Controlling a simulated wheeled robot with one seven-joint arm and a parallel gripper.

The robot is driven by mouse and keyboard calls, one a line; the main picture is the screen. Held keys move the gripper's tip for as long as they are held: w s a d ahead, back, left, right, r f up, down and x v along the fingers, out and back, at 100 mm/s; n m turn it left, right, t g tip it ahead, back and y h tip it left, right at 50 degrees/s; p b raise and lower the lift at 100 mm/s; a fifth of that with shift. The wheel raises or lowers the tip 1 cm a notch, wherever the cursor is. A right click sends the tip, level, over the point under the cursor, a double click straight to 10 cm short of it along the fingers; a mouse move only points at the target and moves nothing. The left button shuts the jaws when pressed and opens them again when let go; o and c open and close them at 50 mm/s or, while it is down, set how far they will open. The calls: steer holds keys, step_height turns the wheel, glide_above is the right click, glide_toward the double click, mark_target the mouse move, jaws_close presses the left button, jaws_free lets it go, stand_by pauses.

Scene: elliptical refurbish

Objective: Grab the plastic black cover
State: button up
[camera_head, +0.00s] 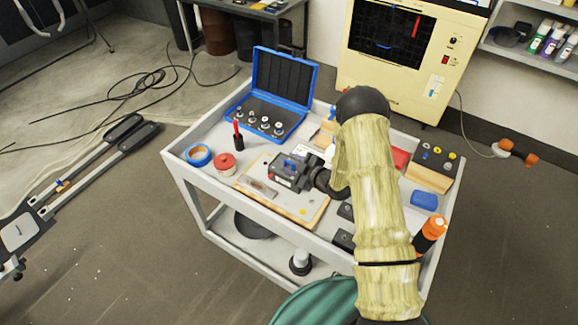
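My arm, in a yellowish sleeve, reaches from the lower right over a grey cart (185,165). My black gripper (292,172) is low over a wooden board (305,213) near the cart's middle. A dark block-like part with blue and red marks shows at the gripper's end; I cannot tell whether it is part of the gripper or a separate thing. The fingers are too small and dark to show their opening. I cannot single out the plastic black cover for sure. Small black pieces (343,240) lie on the cart right of the board, partly behind my arm.
An open blue case (284,77) with several metal fittings stands at the cart's back left. Blue tape (198,155), a red round item (225,164), and an orange-topped bottle (432,230) are also on the cart. A cream machine (390,95) stands behind. Cables lie on the left floor.

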steer(key=shift+c, duration=0.5)
jaws_close()
steer(key=shift+r, duration=0.15)
step_height(320, 180, up, 10)
steer(key=b, duration=0.2)
stand_by(0.8)
